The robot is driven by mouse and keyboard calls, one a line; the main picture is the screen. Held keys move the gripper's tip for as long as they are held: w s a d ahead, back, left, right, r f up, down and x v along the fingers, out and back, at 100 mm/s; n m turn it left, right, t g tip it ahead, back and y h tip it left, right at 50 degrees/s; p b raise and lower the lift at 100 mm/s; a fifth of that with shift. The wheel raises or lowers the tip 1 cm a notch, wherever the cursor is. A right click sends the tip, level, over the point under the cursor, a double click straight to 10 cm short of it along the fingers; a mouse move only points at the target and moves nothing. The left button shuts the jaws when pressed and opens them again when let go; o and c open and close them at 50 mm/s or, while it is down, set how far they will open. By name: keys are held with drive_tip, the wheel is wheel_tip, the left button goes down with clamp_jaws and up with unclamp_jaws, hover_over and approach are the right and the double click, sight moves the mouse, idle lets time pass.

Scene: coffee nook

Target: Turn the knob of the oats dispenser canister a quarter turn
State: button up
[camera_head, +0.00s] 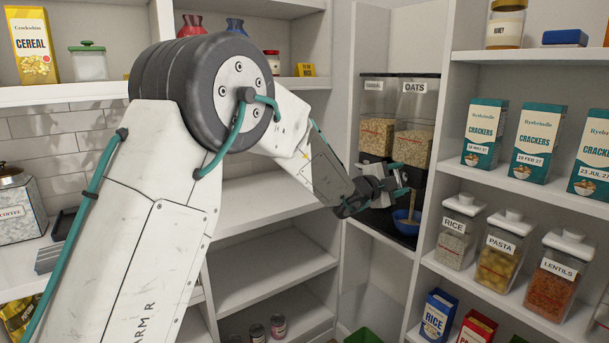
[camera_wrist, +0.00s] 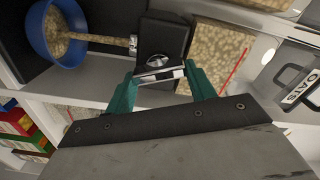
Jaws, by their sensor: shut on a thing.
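The oats dispenser canister (camera_head: 414,110), a clear bin labelled OATS, stands in the tall niche in the head view. My gripper (camera_head: 396,180) is at the dispenser's lower front. In the wrist view, the teal fingers of my gripper (camera_wrist: 161,78) are shut on the metal knob (camera_wrist: 158,66) on a dark block. The knob is hidden in the head view. A pale stream of oats (camera_wrist: 98,39) runs from the spout beside the knob into a blue bowl (camera_wrist: 43,46). The bowl (camera_head: 402,217) also shows below my gripper in the head view.
A second filled canister (camera_head: 377,132) stands left of the oats one. The right shelves hold cracker boxes (camera_head: 537,140) and jars of rice (camera_head: 460,228), pasta (camera_head: 500,262) and lentils (camera_head: 556,280) close to the niche. The middle shelves (camera_head: 265,260) left of it are mostly bare.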

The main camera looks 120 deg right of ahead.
drive_tip(key=shift+f+m, duration=0.15)
drive_tip(key=shift+m, duration=2.05)
drive_tip(key=o, duration=1)
drive_tip(key=shift+w, duration=0.1)
drive_tip(key=w, duration=0.7)
drive_tip(key=shift+w+a, duration=0.3)
drive_tip(key=shift+w, duration=0.05)
